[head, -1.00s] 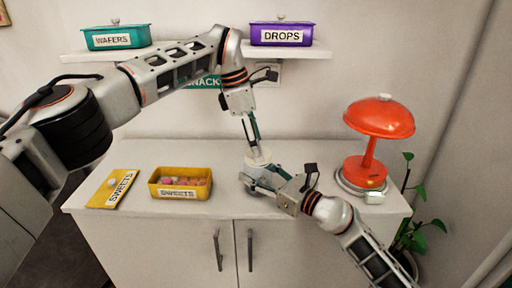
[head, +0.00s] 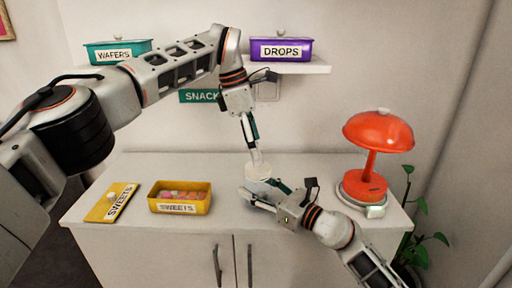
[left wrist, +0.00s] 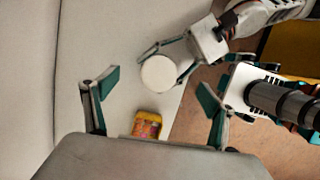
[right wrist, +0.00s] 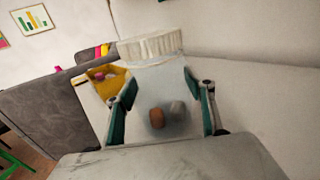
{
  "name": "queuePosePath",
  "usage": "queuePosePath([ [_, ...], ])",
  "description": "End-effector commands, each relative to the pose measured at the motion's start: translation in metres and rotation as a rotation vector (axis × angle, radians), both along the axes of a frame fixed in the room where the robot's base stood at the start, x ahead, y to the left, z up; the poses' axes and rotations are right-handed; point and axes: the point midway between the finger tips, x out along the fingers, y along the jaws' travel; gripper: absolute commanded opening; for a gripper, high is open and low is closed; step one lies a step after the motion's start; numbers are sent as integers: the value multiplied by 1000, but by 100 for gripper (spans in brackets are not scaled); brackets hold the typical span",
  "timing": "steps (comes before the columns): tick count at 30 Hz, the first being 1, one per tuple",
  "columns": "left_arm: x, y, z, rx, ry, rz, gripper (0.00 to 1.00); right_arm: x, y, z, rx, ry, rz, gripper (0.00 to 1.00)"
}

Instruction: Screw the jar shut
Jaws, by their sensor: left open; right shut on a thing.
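The jar has a clear, cloudy body (right wrist: 160,88) with a brown and a grey piece inside, and a ribbed white lid (right wrist: 150,46) on its top. The jar stands upright at the cabinet's middle; its lid shows in the head view (head: 258,171). My right gripper (head: 256,194) is shut on the jar body from the side, low down. My left gripper (head: 255,157) points down above the lid, open. In the left wrist view the round lid (left wrist: 158,74) lies between its spread fingers, not touching them.
A yellow sweets box (head: 181,208) with its top open and its loose yellow lid (head: 108,204) are left on the cabinet top (head: 140,170). An orange lamp (head: 377,132) stands right. A shelf (head: 318,64) with teal (head: 118,44) and purple (head: 281,41) boxes hangs behind.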

Motion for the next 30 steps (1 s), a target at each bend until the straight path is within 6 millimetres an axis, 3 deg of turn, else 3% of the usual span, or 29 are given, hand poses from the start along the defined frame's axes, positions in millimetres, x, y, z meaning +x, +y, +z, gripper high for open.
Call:
queuePosePath([
  [12, -1, 15, 58, 1, -2, 2, 85, 0, 0, 0, 0, 0, 0, 0],
  [25, -2, 18, 68, 0, 0, 0, 85, 0, 0, 0, 0, 0, 0, 0],
  [26, -2, 18, 68, 0, 0, 0, 85, 0, 0, 0, 0, 0, 0, 56],
  [28, -2, 18, 68, 0, 0, 0, 85, 0, 0, 0, 0, 0, 0, 73],
  [30, -2, 18, 68, 0, 0, 0, 85, 0, 0, 0, 0, 0, 0, 73],
])
